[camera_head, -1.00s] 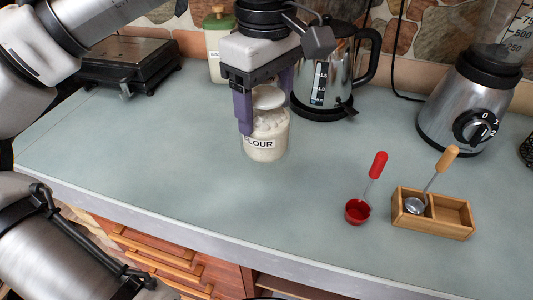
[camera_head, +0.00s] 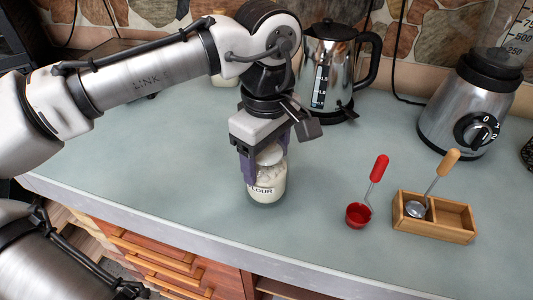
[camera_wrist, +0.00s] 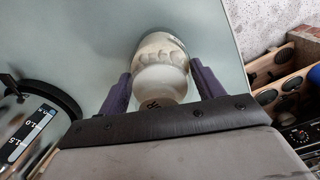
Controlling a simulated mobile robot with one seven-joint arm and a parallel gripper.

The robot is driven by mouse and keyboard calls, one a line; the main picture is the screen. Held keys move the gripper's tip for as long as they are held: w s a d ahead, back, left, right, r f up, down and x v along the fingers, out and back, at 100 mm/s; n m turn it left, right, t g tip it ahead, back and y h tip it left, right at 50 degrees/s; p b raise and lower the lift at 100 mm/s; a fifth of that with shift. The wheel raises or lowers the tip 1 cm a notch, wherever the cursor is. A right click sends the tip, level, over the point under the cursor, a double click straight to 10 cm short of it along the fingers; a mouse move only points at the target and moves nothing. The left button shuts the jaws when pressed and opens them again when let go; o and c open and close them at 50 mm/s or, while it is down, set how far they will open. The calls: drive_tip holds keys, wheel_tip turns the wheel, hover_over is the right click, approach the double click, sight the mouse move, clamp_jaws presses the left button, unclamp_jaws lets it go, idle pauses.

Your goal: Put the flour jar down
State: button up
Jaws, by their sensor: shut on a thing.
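The flour jar (camera_head: 267,187) is a glass jar of white flour with a pale lid and a "FLOUR" label. It is upright at the counter's middle, toward the front edge. My gripper (camera_head: 263,165) comes down from above with its purple fingers on either side of the jar's upper part, shut on it. In the wrist view the jar (camera_wrist: 160,62) lies between the two fingers (camera_wrist: 160,88). I cannot tell for sure whether its base touches the grey-green counter (camera_head: 160,150).
A red scoop (camera_head: 358,214) and a wooden two-part box (camera_head: 436,216) with a spoon stand to the right. A kettle (camera_head: 331,70) and a blender (camera_head: 467,105) stand behind. The counter left of the jar is clear, with its front edge (camera_head: 150,222) nearby.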

drive_tip(key=shift+f, duration=0.1)
drive_tip(key=o, duration=1.8)
